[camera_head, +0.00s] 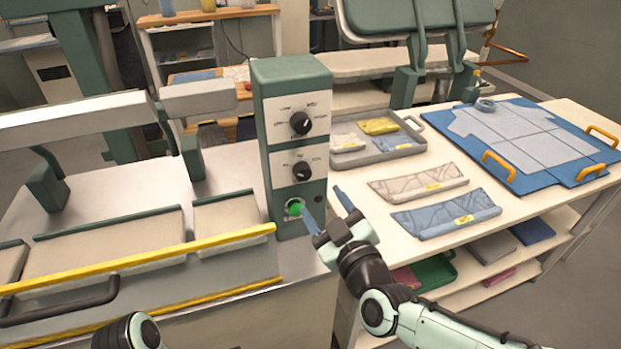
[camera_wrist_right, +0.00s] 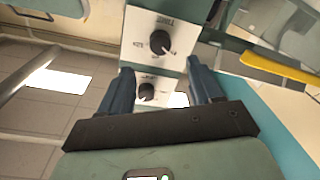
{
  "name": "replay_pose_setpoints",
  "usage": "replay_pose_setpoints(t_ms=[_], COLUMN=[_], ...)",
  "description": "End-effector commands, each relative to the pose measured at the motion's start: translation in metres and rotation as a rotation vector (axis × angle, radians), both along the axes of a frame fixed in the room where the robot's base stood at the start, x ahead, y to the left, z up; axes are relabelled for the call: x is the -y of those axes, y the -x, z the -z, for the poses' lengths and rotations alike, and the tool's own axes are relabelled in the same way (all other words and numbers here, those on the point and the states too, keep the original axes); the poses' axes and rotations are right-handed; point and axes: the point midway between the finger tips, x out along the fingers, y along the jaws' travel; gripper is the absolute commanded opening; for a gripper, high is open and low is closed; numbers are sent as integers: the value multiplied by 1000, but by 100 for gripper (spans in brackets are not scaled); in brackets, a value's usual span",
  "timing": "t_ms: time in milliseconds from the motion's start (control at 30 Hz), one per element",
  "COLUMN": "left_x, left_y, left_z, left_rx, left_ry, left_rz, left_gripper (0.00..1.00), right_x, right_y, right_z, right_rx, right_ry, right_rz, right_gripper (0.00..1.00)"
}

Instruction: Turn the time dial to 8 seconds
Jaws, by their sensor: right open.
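A green control box (camera_head: 263,90) carries two white plates, one above the other. The upper black dial (camera_head: 301,123) and lower black dial (camera_head: 302,170) each sit on a plate with small marks. My right gripper (camera_head: 326,207) is open and empty, below and right of the dials, near the green button (camera_head: 294,206). In the right wrist view both dials show beyond the open fingers of the gripper (camera_wrist_right: 160,75), one dial (camera_wrist_right: 160,42) farther up and one (camera_wrist_right: 146,93) between them. No finger visibly touches a dial.
A press with a yellow bar (camera_head: 140,259) stands left of the box. On the right, a white table (camera_head: 440,155) holds folded garments (camera_head: 446,214), a grey tray (camera_head: 375,155) and a blue board (camera_head: 545,183) with orange handles. Part of my left arm shows at the bottom left.

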Motion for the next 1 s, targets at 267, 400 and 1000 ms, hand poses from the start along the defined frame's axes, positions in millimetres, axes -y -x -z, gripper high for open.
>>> replay_pose_setpoints(t_ms=[267, 400, 1000], left_x=[0, 0, 0], left_y=[-1, -1, -1], left_z=[-5, -7, -7], left_rx=[-1, 0, 0], left_ry=[0, 0, 0], left_rz=[0, 0, 1], left_gripper=[43, 43, 43], right_x=[-22, -28, -32], right_y=[-54, -70, -80], right_z=[1, 0, 1], right_rx=[-2, -2, -2], right_ry=[2, 2, 1], right_rz=[0, 0, 0], right_gripper=[64, 64, 12])
